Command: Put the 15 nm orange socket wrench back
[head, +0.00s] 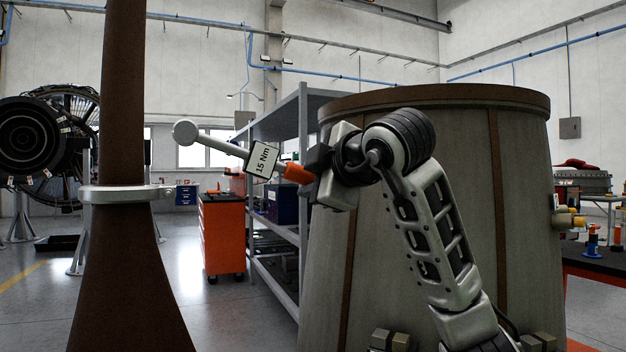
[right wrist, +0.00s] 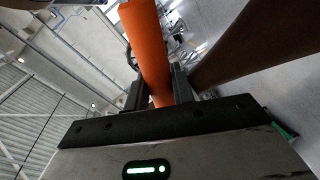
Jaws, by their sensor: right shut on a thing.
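The socket wrench (head: 217,145) is in the head view, left of the middle. It has a round grey head at its left end, a label reading "15 Nm" and an orange handle. My right gripper (head: 309,174) is shut on the orange handle and holds the wrench in the air, tilted with its round head up and to the left. In the right wrist view the orange handle (right wrist: 147,45) runs up from between the fingers. My left gripper is not in view. The place where the wrench belongs cannot be made out.
A large grey-brown cylindrical casing (head: 420,240) stands close behind my right arm. A brown tapered column with a metal collar (head: 122,194) stands at left. A grey shelf (head: 300,130) and an orange tool cart (head: 222,236) are behind. A table with tools (head: 598,255) is at far right.

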